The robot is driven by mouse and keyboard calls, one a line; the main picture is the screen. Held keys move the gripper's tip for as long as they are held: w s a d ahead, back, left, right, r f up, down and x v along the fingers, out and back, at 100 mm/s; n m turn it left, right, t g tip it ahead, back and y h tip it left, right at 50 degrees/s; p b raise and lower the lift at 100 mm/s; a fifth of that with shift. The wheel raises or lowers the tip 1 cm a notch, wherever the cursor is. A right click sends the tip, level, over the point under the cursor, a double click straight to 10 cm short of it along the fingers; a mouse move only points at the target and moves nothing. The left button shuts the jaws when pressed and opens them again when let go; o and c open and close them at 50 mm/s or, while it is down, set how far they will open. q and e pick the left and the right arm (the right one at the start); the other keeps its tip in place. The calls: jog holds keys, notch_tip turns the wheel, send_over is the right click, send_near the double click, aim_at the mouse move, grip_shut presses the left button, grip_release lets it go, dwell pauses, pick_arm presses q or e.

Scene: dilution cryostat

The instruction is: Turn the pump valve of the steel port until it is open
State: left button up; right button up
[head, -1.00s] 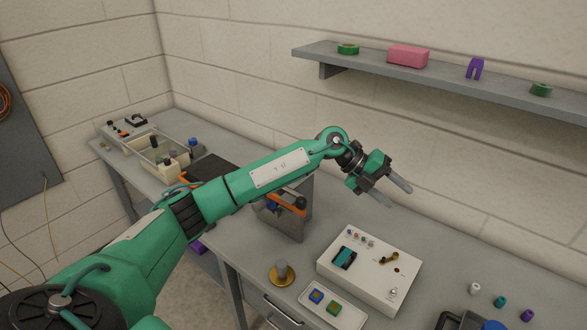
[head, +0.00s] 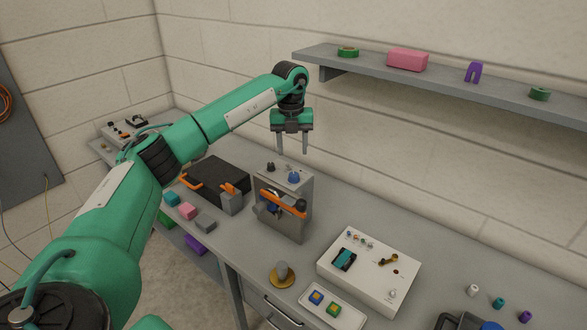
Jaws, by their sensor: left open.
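A grey steel box (head: 282,225), which seems to be the steel port, stands on the bench at the middle of the head view. An orange bar-like handle (head: 281,201) with a dark round end slants down to the right across its front. On its top are a blue knob (head: 294,177) and a small dark knob (head: 271,167). I cannot tell for sure which of these is the pump valve. My left gripper (head: 292,147) points down above the box top, fingers apart and empty, with a gap below the tips. My right gripper is out of view.
A black case (head: 213,180) with orange latches lies left of the box, beside small coloured blocks (head: 187,211). A wall shelf (head: 450,80) hangs behind at upper right.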

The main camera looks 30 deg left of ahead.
aim_at(294, 174)
pick_arm(q)
notch_tip(294, 174, down, 9)
jog(key=shift+w+d+r+p, duration=0.1)
jog(key=shift+r+p, duration=0.1)
jog(key=shift+p, duration=0.6)
jog(key=c, duration=1)
